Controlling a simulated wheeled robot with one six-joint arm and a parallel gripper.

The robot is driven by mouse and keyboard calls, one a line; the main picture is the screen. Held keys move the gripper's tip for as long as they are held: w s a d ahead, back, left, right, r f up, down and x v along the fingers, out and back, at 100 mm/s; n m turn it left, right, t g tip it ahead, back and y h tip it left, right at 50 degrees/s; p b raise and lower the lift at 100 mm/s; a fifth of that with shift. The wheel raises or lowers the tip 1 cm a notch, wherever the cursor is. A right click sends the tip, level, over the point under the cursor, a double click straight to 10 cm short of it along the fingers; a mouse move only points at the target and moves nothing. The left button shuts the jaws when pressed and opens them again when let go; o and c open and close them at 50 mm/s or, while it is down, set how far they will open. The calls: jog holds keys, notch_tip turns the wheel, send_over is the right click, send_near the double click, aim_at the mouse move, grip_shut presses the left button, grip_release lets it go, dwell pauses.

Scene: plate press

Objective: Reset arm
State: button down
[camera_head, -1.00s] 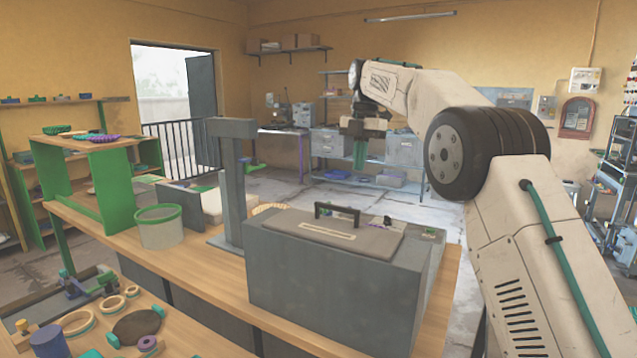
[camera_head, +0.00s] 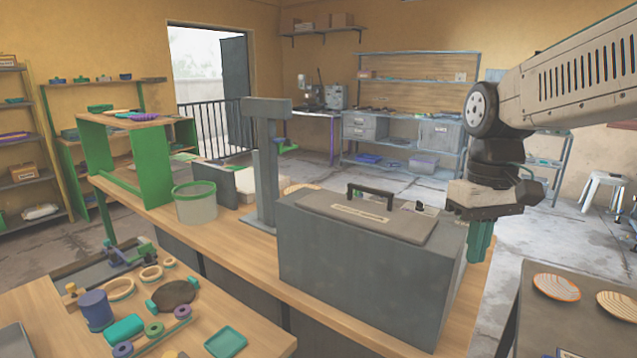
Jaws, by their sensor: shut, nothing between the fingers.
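My gripper (camera_head: 478,243) hangs from my arm at the right, with its green fingers pointing down and close together. It looks shut and empty. In the picture it overlaps the right end of the large grey box (camera_head: 345,275), which has a lid with a black handle (camera_head: 369,200). Whether the fingers touch the box cannot be told. My arm reaches in from the upper right.
A grey post press (camera_head: 266,170), a green-rimmed bucket (camera_head: 196,206) and a green shelf (camera_head: 150,165) stand on the wooden bench. Small parts lie on the front table, including a purple cylinder (camera_head: 95,309). Striped plates (camera_head: 556,287) lie on a dark table at the right.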

jog(key=s+d+f+m+t, duration=0.1)
jog(key=s+f, duration=0.1)
jog(key=s, duration=0.7)
jog(key=s+f+m+t, duration=0.1)
jog(key=s+f, duration=0.1)
jog(key=s, duration=0.7)
jog(key=shift+d+f+m, duration=0.3)
jog(key=shift+d+m, duration=0.05)
jog(key=shift+m, duration=0.05)
jog(key=shift+d, duration=0.1)
